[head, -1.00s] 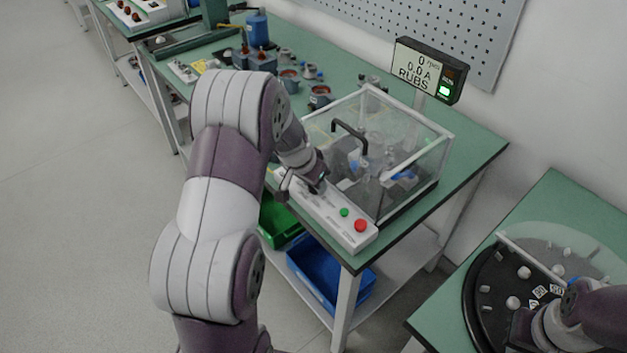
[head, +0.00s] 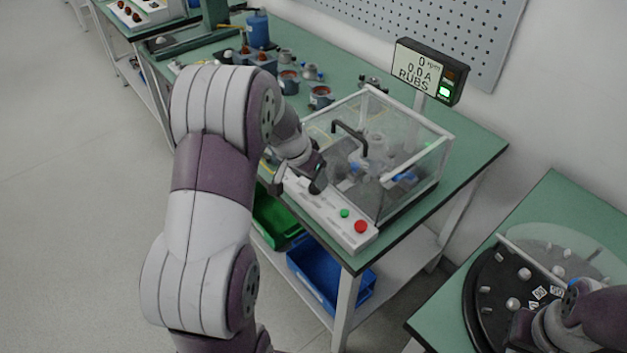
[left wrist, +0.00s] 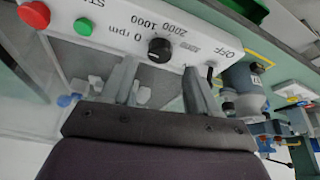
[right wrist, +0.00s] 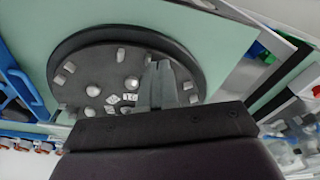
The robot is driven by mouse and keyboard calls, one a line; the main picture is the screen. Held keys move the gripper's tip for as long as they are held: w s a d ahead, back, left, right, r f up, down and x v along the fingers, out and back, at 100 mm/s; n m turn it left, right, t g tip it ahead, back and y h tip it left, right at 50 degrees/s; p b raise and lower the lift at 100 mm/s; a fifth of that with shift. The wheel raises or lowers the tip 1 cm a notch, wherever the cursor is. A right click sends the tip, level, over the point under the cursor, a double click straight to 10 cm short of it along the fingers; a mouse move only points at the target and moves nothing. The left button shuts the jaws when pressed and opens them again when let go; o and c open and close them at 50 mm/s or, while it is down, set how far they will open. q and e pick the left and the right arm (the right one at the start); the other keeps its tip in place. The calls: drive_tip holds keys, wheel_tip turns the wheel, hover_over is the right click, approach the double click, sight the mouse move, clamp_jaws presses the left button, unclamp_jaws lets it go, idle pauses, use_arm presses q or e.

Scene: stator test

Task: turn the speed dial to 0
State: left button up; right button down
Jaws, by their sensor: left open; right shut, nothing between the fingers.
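The speed dial (left wrist: 160,49) is a round black knob on the white control panel (left wrist: 110,35), beside printed 0 rpm, 1000 and 2000 marks. Which mark it points at is too small to tell. In the head view the dial (head: 318,187) shows beside my left gripper (head: 300,180). In the left wrist view my left gripper (left wrist: 161,88) is open, fingers apart and empty, with the dial ahead of the gap and no clear contact. My right gripper (right wrist: 165,85) is shut and empty above the black round plate at the right table.
A green button (head: 344,212) and a red button (head: 361,226) sit on the panel's near end. A clear-walled box (head: 410,170) stands behind it. The display (head: 430,70) reads 0 rpm, 0.0 A, RUBS. A black round plate (head: 480,285) lies on the right table.

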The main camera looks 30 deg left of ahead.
use_arm(q)
drive_tip(key=v, duration=0.8)
drive_tip(key=shift+r, duration=0.35)
drive_tip(key=shift+s, duration=0.15)
drive_tip(key=s+d+f+n+g+p, duration=0.1)
drive_tip(key=s+d+f+g+p, duration=0.1)
drive_tip(key=s+d, duration=1)
drive_tip(key=s+g+p, duration=0.1)
drive_tip(key=s+p, duration=0.1)
drive_tip(key=s, duration=0.1)
drive_tip(key=shift+s+d+f+n+y+p, duration=0.15)
drive_tip(key=shift+s+n+y+p, duration=0.1)
drive_tip(key=shift+n+y+p, duration=0.15)
drive_tip(key=shift+s+d, duration=0.1)
